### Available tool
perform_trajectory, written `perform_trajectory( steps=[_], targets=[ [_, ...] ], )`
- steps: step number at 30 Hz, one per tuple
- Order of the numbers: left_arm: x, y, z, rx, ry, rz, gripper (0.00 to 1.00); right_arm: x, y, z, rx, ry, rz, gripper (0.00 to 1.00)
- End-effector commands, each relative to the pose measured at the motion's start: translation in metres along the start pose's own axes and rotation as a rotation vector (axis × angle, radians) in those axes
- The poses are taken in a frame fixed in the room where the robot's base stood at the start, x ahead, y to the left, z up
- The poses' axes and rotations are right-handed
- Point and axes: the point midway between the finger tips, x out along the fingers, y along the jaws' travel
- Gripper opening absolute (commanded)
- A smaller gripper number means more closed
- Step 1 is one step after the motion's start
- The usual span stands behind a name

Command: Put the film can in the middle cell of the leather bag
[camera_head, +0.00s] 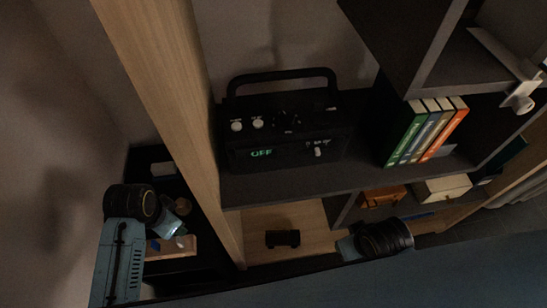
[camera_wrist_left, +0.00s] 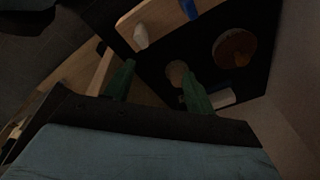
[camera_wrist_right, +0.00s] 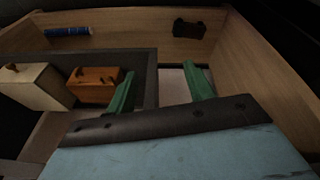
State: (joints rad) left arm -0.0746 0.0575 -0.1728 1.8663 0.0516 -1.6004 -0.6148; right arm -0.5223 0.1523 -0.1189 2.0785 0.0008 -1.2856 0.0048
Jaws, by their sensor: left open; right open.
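In the left wrist view a small round piece with a pale tan top (camera_wrist_left: 176,72) stands between and beyond my left gripper's fingers; it may be the film can, but I cannot be sure. My left gripper (camera_wrist_left: 157,70) is open and empty, over the dark surface at the left in the head view. An orange-brown box-shaped piece with dark marks, perhaps the leather bag (camera_wrist_right: 95,85), sits in a dark cubby; it also shows in the head view (camera_head: 383,196). Its cells cannot be made out. My right gripper (camera_wrist_right: 158,75) is open and empty at the cubby's side wall.
A reddish-brown disc (camera_wrist_left: 235,48), a white block (camera_wrist_left: 222,98) and a wooden board (camera_head: 188,252) with small white and blue pieces lie near my left gripper. A wooden post (camera_head: 165,80) stands between the two areas. A black item (camera_head: 282,238) lies on the wooden floor.

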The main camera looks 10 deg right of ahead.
Motion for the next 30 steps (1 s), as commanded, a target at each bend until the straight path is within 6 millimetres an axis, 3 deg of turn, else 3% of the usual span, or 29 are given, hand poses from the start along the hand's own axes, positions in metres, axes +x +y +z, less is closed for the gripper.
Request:
perform_trajectory(
  steps=[5,9,15,21,30],
  targets=[
    [0.009,-0.042,-0.062,0.318,-0.031,0.044,0.55,0.046,0.011,0.019,-0.007,-0.027,0.019,0.52],
    [0.002,-0.073,-0.109,0.599,-0.057,0.091,0.55,0.081,0.022,0.039,-0.012,-0.047,0.036,0.52],
    [-0.019,-0.102,-0.150,0.883,-0.082,0.144,0.55,0.112,0.033,0.061,-0.015,-0.062,0.052,0.52],
    [-0.026,-0.112,-0.163,0.992,-0.091,0.168,0.55,0.121,0.036,0.067,-0.016,-0.064,0.056,0.52],
    [0.008,-0.108,-0.158,0.999,-0.090,0.171,0.55,0.097,0.021,0.042,-0.011,-0.036,0.038,0.52]
  ],
)
